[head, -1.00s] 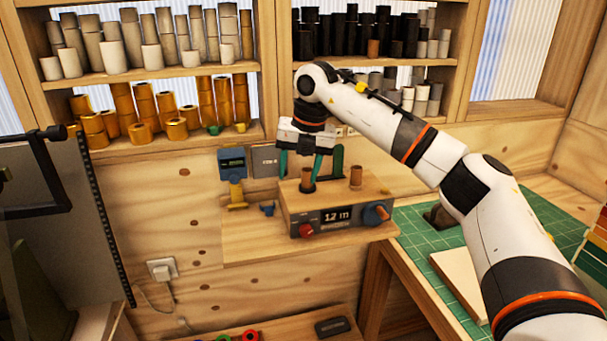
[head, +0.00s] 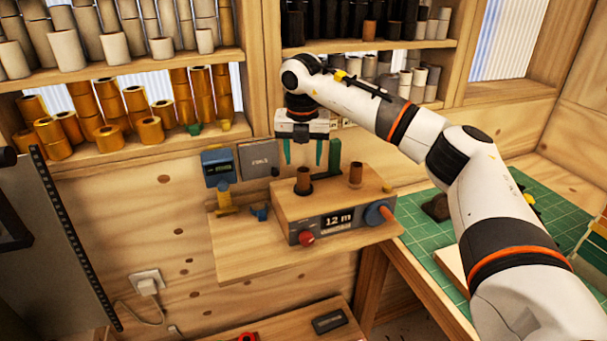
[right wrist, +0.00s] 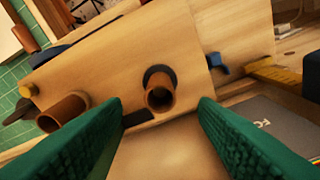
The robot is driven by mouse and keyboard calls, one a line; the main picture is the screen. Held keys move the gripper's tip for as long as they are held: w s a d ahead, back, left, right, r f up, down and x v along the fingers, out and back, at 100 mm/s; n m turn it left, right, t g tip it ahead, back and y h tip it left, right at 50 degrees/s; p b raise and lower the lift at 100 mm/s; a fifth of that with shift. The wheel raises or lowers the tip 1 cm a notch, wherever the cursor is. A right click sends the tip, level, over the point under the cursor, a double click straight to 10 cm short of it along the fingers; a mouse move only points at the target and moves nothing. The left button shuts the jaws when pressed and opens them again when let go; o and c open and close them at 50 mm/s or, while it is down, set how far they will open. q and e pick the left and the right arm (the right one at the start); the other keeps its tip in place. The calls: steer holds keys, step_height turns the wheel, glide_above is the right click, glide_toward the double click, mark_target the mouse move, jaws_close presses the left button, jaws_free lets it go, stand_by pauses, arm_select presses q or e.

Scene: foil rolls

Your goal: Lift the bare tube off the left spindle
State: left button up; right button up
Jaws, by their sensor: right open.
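The bare brown tube on the left spindle (head: 303,181) stands upright on top of the wooden box with the display (head: 335,217), with a dark ring at its foot. In the right wrist view this tube (right wrist: 160,98) shows its open end, between and beyond the fingers. My right gripper (head: 304,164) is open and empty, its green fingertips around the height of the tube's top and apart from it. Both fingers also show in the right wrist view (right wrist: 155,118). A second brown tube (head: 355,173) stands on the right spindle. My left gripper is out of view.
A green upright part (head: 335,156) stands close behind the tubes. A blue device (head: 218,168) hangs on the wall at left. The wooden ledge (head: 250,262) is bare in front. Shelves of rolls (head: 180,153) are behind; a green cutting mat (head: 420,220) lies at right.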

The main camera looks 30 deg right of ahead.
mark_target(304, 172)
steer(key=shift+w+f, duration=0.1)
steer(key=shift+f, duration=0.2)
steer(key=f+p, duration=0.2)
steer(key=f, duration=0.2)
steer(key=shift+w+d+f+p, duration=0.15)
steer(key=shift+d+p, duration=0.1)
steer(key=shift+p, duration=0.15)
steer(key=shift+f, duration=0.25)
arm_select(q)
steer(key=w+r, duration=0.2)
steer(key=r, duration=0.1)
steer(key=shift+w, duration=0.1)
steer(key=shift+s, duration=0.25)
arm_select(e)
steer(key=c, duration=1)
